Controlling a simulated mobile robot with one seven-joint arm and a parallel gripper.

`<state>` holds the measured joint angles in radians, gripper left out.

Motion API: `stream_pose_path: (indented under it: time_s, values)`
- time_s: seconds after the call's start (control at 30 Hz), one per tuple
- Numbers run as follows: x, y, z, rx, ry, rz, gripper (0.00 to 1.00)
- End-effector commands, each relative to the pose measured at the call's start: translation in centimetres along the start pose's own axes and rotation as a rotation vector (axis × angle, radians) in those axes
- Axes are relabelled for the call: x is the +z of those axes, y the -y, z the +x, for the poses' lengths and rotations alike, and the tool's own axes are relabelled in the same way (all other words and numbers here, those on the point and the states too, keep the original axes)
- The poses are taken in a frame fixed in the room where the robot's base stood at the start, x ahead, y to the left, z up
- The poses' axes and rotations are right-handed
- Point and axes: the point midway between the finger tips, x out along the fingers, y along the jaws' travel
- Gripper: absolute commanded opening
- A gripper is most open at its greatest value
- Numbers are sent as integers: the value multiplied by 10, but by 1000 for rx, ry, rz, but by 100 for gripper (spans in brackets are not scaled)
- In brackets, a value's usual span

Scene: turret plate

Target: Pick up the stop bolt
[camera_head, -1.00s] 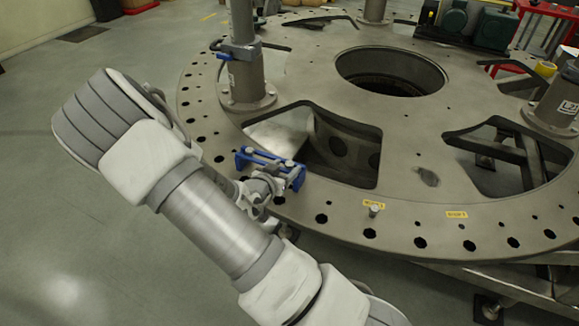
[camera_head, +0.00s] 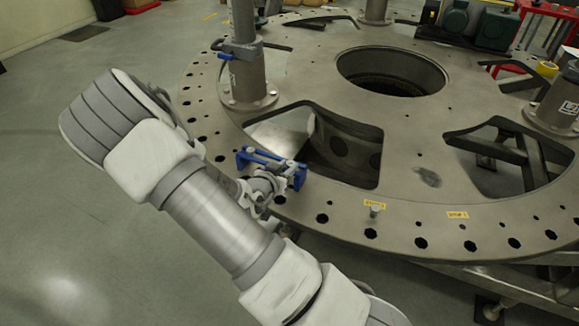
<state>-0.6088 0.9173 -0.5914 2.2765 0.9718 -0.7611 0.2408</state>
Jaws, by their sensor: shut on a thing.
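Another short grey bolt (camera_head: 375,210) stands upright on the plate to the right, apart from my gripper, beside a yellow label (camera_head: 374,203). A second yellow label (camera_head: 457,215) lies further right, with no bolt standing beside it.
The grey turret plate (camera_head: 400,150) has a ring of holes and large cut-outs; one cut-out (camera_head: 345,160) lies right beside my gripper. A post with a blue-handled clamp (camera_head: 242,50) rises behind. Another post (camera_head: 555,105) stands at right. The rim between my gripper and the labels is clear.

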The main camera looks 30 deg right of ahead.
Motion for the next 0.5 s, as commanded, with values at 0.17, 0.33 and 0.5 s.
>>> stream_pose_path:
  time_s: [0.17, 0.33, 0.5]
  values:
    - [-3, 0, -1, 0, -1, 1, 0]
    - [-14, 0, -6, -1, -1, 3, 0]
    - [-36, 1, -15, -2, -2, 7, 0]
